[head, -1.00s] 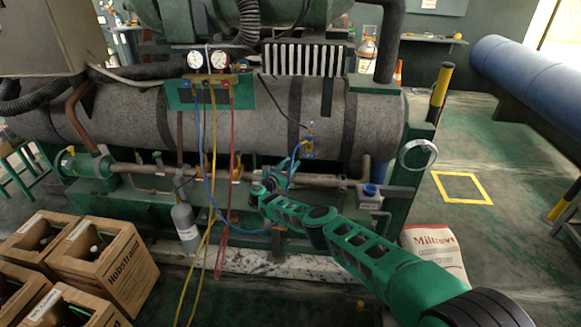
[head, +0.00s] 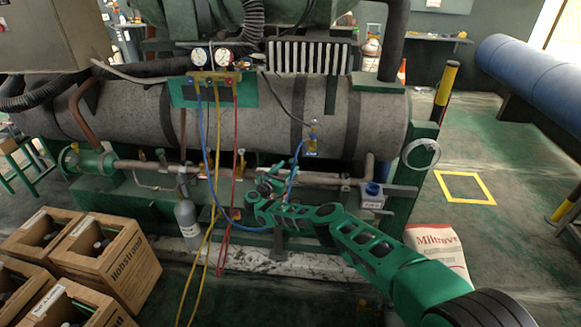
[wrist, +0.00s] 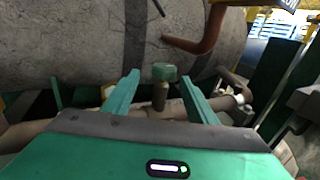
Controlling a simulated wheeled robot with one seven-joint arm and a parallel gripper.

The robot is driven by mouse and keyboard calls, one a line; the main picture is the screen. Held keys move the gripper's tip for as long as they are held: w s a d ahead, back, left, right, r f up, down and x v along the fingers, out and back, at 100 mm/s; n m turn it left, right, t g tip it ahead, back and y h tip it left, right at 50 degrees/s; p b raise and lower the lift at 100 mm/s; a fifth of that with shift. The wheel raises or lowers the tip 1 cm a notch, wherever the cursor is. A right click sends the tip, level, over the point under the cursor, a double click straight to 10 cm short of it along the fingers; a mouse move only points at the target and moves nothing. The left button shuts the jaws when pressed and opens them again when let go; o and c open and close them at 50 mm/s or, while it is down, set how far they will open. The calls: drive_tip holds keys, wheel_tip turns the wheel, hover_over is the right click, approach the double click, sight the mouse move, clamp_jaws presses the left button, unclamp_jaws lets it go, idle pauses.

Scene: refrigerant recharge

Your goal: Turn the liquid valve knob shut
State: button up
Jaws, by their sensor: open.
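In the wrist view a small round green knob (wrist: 164,72) stands upright on a brass-coloured stem on the pipe. I take it to be the liquid valve knob, though I see no label. My gripper (wrist: 159,80) is open, with one finger on each side of the knob and stem and visible gaps to both. The knob stands a little beyond the fingertips in the picture; its exact depth is hard to tell. In the head view my gripper (head: 285,172) is at the copper pipe below the grey tank, and the knob cannot be made out there.
The grey tank (head: 270,115) is close behind the gripper. Gauges (head: 212,58) with blue, yellow and red hoses hang to the left, above a grey cylinder (head: 187,222). A blue-capped valve (head: 373,190) is to the right.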

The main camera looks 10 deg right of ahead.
drive_tip(key=v, duration=0.6)
drive_tip(key=shift+w+a, duration=0.1)
drive_tip(key=shift+w, duration=0.1)
